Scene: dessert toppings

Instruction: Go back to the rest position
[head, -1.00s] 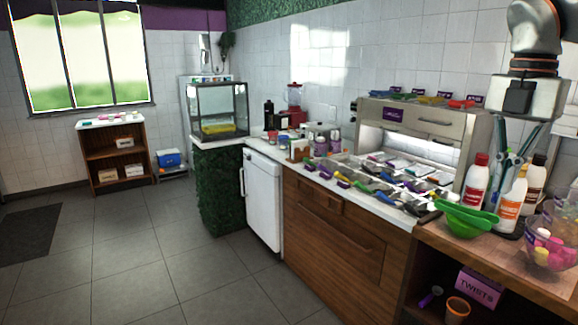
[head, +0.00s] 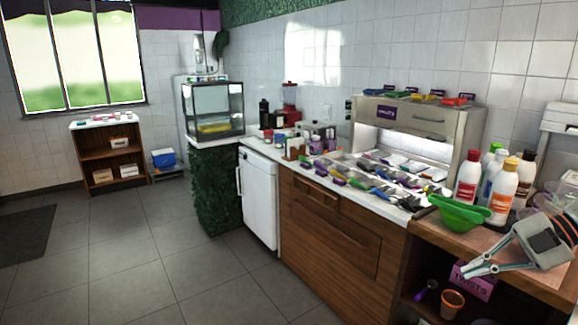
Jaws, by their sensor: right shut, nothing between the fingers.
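My right gripper (head: 470,272) is in the lower right of the head view, in front of the wooden counter's right end. Its fingers point to the lower left and are shut with nothing between them. It hides part of the counter top and the shelf below. The green bowls (head: 461,214) stand to the upper left of it, apart from it. Several sauce bottles (head: 502,190) stand upright just behind it. My left gripper is not in view.
The topping station (head: 375,180) with several scoops lies left of the bottles. Below the counter are a purple box (head: 478,284) and an orange cup (head: 452,301). Clear bowls (head: 557,190) stand at the right edge. The tiled floor (head: 130,260) at left is free.

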